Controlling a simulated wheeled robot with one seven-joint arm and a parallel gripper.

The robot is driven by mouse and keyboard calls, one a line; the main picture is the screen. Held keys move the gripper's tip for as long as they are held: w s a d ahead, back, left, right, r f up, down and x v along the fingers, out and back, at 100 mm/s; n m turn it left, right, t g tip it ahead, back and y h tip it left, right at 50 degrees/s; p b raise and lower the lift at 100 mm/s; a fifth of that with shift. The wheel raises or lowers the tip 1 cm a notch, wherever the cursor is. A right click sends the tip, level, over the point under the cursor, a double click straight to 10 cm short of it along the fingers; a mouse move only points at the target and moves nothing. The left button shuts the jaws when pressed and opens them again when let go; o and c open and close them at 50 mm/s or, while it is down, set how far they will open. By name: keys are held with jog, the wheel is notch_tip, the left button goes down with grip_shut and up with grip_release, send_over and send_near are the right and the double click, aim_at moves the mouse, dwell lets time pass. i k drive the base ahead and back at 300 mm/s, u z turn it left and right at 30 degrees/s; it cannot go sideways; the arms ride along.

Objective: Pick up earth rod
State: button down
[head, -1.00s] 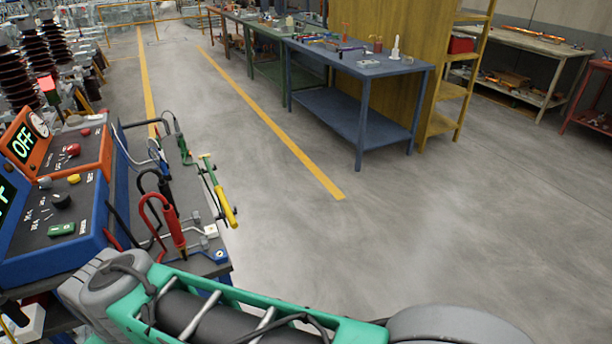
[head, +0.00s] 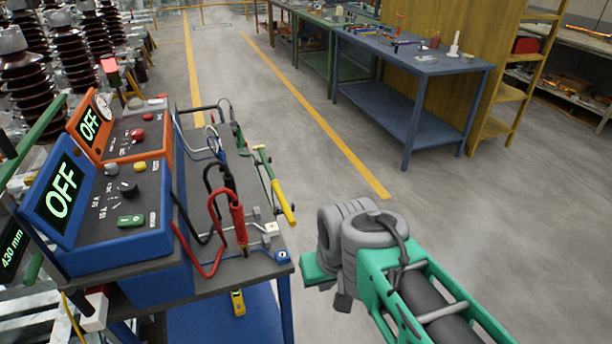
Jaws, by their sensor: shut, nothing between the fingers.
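The likely earth rod (head: 283,204) is a slim rod with a thick yellow grip at its near end and a green upper part. In the head view it lies along the right edge of the grey test bench (head: 190,281). No part of my arm touches it. My teal and grey arm is at the lower right, over the floor and to the right of the bench. I cannot make out my gripper's fingers in this view.
On the bench stand a blue instrument (head: 105,205) and an orange instrument (head: 125,135), both with OFF displays. Red and black probes (head: 238,222) and cables stand left of the rod. A blue table (head: 415,62) is farther back. The floor right of the bench is clear.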

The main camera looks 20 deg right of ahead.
aim_at(274, 184)
jog(key=z, duration=1.8)
jog(key=i, duration=1.25)
jog(key=u, duration=3.65)
